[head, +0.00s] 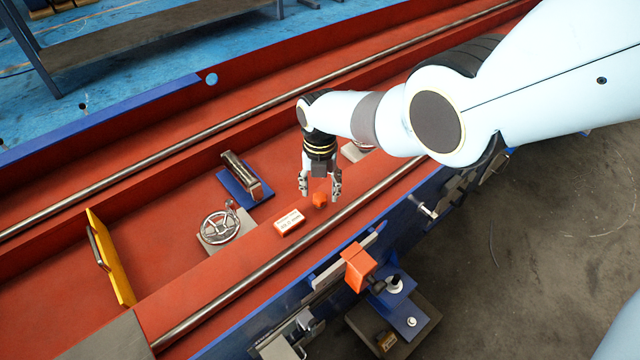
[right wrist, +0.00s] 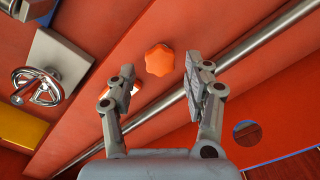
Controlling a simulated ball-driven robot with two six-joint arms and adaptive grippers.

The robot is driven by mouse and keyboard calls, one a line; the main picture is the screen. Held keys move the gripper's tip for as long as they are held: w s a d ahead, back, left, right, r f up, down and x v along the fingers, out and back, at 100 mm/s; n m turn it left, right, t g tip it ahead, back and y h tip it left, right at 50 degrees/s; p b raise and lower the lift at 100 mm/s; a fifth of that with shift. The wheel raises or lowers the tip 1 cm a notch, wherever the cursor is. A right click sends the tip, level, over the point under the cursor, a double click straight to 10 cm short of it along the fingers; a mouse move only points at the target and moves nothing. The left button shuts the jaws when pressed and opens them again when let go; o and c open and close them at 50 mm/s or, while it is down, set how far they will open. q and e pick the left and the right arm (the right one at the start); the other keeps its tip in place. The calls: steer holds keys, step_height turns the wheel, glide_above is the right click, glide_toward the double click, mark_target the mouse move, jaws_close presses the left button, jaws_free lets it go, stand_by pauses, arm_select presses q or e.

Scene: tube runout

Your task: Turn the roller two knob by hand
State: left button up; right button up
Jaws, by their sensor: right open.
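An orange lobed knob (head: 319,200) sits on the red bed, just beside the long steel rail. It also shows in the right wrist view (right wrist: 159,59), between and beyond my fingertips. My right gripper (head: 320,188) is open and points down over the knob, with one finger on each side. In the right wrist view my right gripper (right wrist: 161,68) has clear gaps on both sides of the knob. I see no contact. No readable marking tells which roller the knob belongs to. My left gripper is not in view.
A white-and-orange label block (head: 289,222) lies beside the knob. A metal handwheel (head: 220,227) stands further left, near a roller on a blue base (head: 244,182) and a yellow plate (head: 109,256). The steel rail (head: 270,283) runs close by the gripper.

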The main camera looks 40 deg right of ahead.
steer(key=shift+f, duration=0.1)
steer(key=shift+f+b, duration=0.95)
steer(key=c, duration=0.9)
steer(key=m, duration=0.3)
steer(key=shift+r, duration=0.1)
steer(key=o, duration=1)
steer(key=shift+r, duration=0.1)
